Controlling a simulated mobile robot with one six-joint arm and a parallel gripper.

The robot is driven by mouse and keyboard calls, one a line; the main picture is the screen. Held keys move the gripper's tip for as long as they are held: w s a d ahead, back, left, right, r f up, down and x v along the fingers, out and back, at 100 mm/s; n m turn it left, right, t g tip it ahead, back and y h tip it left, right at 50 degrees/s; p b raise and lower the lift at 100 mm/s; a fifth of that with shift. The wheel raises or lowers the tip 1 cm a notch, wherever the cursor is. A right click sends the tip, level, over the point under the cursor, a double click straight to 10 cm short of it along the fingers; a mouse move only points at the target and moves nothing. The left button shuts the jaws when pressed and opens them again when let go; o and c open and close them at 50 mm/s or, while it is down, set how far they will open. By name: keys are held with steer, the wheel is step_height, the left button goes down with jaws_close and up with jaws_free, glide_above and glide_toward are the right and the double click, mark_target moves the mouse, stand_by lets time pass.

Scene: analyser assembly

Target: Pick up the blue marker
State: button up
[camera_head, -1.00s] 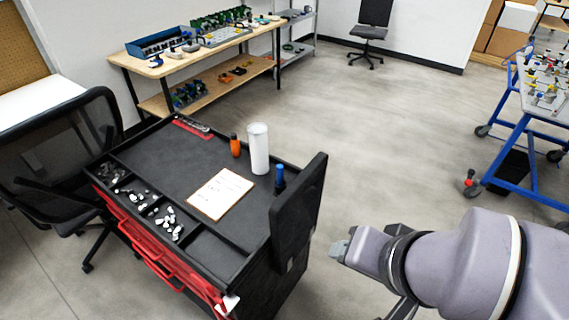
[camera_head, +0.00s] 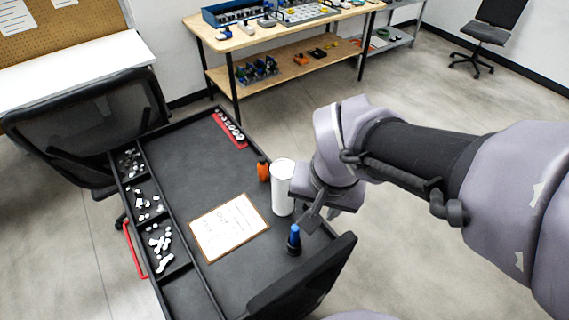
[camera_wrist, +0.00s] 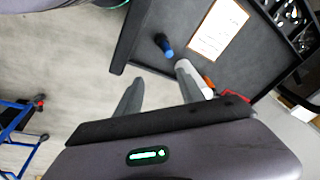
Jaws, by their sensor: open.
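The blue marker (camera_head: 294,238) stands upright with its blue part up on the black cart top, near the cart's raised edge panel. It also shows in the wrist view (camera_wrist: 164,45), beyond my fingertips. My gripper (camera_head: 318,218) is open and empty, above the cart's edge and just right of the marker in the head view. In the wrist view my gripper (camera_wrist: 160,85) has its two fingers spread apart, with the marker lying past the gap between them. The fingers do not touch it.
A white cylinder (camera_head: 283,188) stands close to my gripper, with an orange bottle (camera_head: 263,169) behind it. A clipboard (camera_head: 229,227) lies left of the marker. The cart's raised black panel (camera_head: 305,284) stands in front. Small white parts (camera_head: 160,240) fill side compartments.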

mark_target(298, 228)
steer(key=shift+n+g+h, duration=0.4)
steer(key=shift+g+h, duration=0.1)
steer(key=shift+g, duration=0.1)
steer(key=w+a+f+b, duration=0.1)
steer(key=f, duration=0.4)
steer(key=w+f+b, duration=0.2)
steer(key=f, duration=0.3)
steer(key=w+a+f+b, duration=0.1)
steer(key=f+b, duration=0.1)
steer(key=f, duration=0.4)
steer(key=shift+w+a, duration=0.15)
steer(key=shift+a, duration=0.15)
steer(key=f+b, duration=0.2)
steer(key=f, duration=0.1)
steer(key=f+b, duration=0.1)
steer(key=f, duration=0.1)
steer(key=shift+w+a+f, duration=0.25)
steer(key=shift+w+a, duration=0.05)
steer(key=shift+w, duration=0.1)
steer(key=shift+r, duration=0.2)
steer(key=shift+c, duration=0.3)
jaws_close()
